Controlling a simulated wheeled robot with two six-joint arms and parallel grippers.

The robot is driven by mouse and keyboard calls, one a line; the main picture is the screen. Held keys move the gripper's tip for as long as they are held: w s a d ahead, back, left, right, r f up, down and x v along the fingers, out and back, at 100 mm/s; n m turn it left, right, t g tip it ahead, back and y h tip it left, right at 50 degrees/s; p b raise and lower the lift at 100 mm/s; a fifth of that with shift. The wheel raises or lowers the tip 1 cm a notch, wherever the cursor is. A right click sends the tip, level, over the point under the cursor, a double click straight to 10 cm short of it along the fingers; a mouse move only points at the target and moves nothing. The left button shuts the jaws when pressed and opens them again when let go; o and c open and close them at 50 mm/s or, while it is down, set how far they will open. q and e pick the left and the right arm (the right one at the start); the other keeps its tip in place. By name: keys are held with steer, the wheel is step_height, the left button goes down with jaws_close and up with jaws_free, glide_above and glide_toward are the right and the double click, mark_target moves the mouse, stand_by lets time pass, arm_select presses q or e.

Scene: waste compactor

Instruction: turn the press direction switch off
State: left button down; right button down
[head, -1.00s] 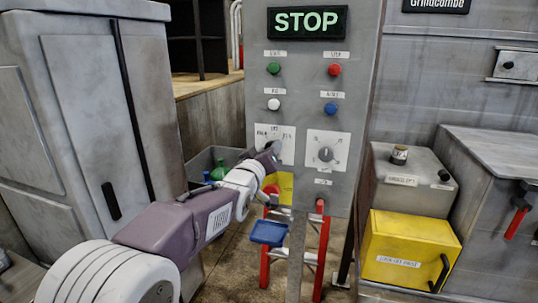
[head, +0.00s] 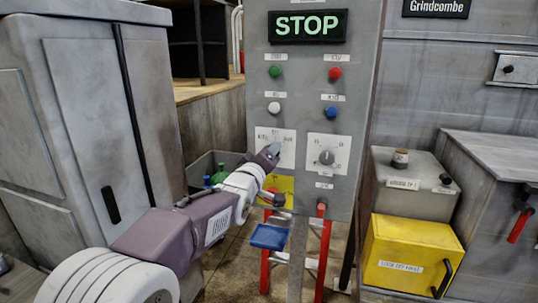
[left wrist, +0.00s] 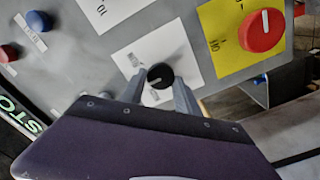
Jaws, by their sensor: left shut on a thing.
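The press direction switch appears to be the left rotary switch on the grey control panel, on a white plate (head: 287,143) with several small position labels, too blurred to read surely. My left gripper (head: 271,153) is at this plate and covers most of the knob. In the left wrist view the round black knob (left wrist: 160,76) with a pale pointer mark sits between the two fingers of my left gripper (left wrist: 159,92), which is shut on it. My right gripper is in neither view.
A second rotary switch (head: 326,157) is just to the right. A red knob (left wrist: 262,30) on a yellow plate (left wrist: 228,47) is close to the gripper. Several push buttons and a lit STOP sign (head: 307,25) are above. A grey cabinet (head: 80,110) stands at left.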

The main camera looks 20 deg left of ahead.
arm_select(q)
steer(key=c, duration=0.9)
jaws_free()
steer(key=s+b, duration=0.1)
steer(key=s, duration=0.8)
steer(key=shift+a+b, duration=0.2)
steer(key=shift+b, duration=0.1)
